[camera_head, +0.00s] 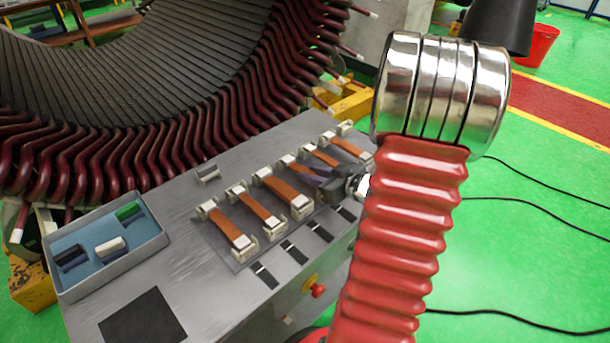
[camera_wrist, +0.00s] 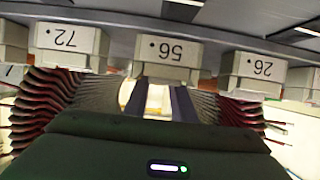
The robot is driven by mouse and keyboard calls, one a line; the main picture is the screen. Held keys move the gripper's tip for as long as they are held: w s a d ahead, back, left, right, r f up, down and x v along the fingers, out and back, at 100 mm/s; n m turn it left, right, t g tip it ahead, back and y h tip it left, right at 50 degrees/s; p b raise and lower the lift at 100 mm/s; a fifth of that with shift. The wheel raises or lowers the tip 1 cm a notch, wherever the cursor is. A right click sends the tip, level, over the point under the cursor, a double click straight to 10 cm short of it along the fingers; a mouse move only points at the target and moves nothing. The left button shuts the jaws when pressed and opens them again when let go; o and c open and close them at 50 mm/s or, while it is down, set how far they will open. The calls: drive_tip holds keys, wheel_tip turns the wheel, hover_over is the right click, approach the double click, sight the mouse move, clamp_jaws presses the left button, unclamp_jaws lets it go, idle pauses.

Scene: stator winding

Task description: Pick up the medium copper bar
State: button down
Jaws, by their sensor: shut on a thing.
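Several orange-brown copper bars lie across pairs of pale holders on the grey workbench in the head view. My gripper (camera_head: 317,179) is low over this row, at the near end of one bar (camera_head: 301,170). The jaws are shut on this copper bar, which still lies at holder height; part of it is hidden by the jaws. In the wrist view my gripper's two dark fingers (camera_wrist: 157,100) point at a block marked 56 (camera_wrist: 168,55). I cannot read which size the held bar is in the head view.
The bench (camera_head: 200,285) has a blue-lined tray (camera_head: 160,242) with a green and a white-topped block at left. The large stator (camera_head: 130,90) with dark red coils rises behind. Neighbouring bars (camera_head: 285,190) and (camera_head: 324,157) lie close on both sides. Open green floor is at right.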

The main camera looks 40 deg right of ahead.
drive_tip(key=shift+r, duration=0.1)
idle(0.3)
wheel_tip(320, 180, up, 10)
idle(0.7)
drive_tip(key=shift+w, duration=0.1)
idle(0.4)
